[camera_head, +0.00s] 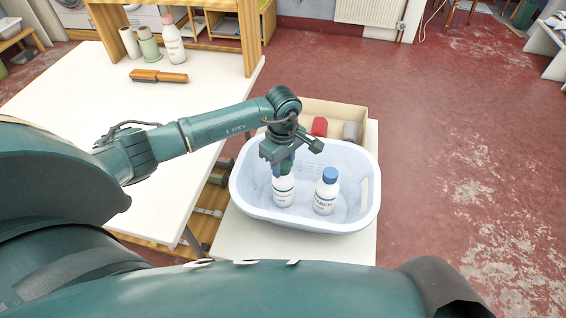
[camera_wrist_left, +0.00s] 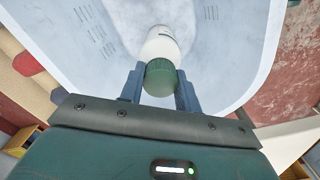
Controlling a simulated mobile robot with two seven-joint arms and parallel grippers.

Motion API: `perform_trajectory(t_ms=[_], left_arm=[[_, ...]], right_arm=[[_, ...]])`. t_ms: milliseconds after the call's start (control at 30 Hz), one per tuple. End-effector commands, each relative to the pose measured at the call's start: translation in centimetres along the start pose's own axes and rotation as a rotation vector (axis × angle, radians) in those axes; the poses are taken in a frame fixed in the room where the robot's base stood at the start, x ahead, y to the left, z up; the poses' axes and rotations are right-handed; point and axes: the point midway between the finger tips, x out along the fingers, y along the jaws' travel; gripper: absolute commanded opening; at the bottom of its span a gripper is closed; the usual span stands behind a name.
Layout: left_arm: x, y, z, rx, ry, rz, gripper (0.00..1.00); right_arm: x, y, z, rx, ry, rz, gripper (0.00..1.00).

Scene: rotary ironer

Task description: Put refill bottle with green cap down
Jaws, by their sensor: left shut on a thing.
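The refill bottle with green cap (camera_head: 283,191) is white with a label and stands in the pale blue tub (camera_head: 250,203), in its left part. My left gripper (camera_head: 286,163) comes down from above and is shut on the bottle's green cap. In the left wrist view the green cap (camera_wrist_left: 160,77) sits between the two blue fingers of the gripper (camera_wrist_left: 160,84), with the white bottle body beyond it. Whether the bottle's base touches the tub floor cannot be told. My right gripper is not in view.
A white bottle with a blue cap (camera_head: 326,192) stands in the tub to the right. Behind the tub is a cardboard box (camera_head: 350,112) with a red and a grey item. The white table (camera_head: 60,105) at left holds a brush (camera_head: 158,76) and several bottles or spools.

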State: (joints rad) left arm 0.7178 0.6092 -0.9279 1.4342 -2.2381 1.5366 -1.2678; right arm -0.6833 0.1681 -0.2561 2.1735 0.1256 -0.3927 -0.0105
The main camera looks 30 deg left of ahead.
Motion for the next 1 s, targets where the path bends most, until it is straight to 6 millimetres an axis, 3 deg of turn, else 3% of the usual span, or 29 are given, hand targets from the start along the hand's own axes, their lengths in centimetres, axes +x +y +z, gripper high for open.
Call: perform_trajectory(t_ms=[333,367,600,867,1000], left_arm=[[0.5,0.1,-0.1,0.0,0.001,0.002,0.0],[0.3,0.1,-0.1,0.0,0.001,0.002,0.35],[0.2,0.0,-0.1,0.0,0.001,0.001,0.54],[0.1,0.0,-0.1,0.0,0.001,0.001,0.54],[-1.1,0.1,-0.1,0.0,0.003,0.004,0.54]], right_arm=[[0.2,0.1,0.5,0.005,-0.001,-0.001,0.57],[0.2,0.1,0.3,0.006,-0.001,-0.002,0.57],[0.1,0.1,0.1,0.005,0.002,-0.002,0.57],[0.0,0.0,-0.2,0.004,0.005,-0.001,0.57],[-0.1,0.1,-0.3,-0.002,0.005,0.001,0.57]])
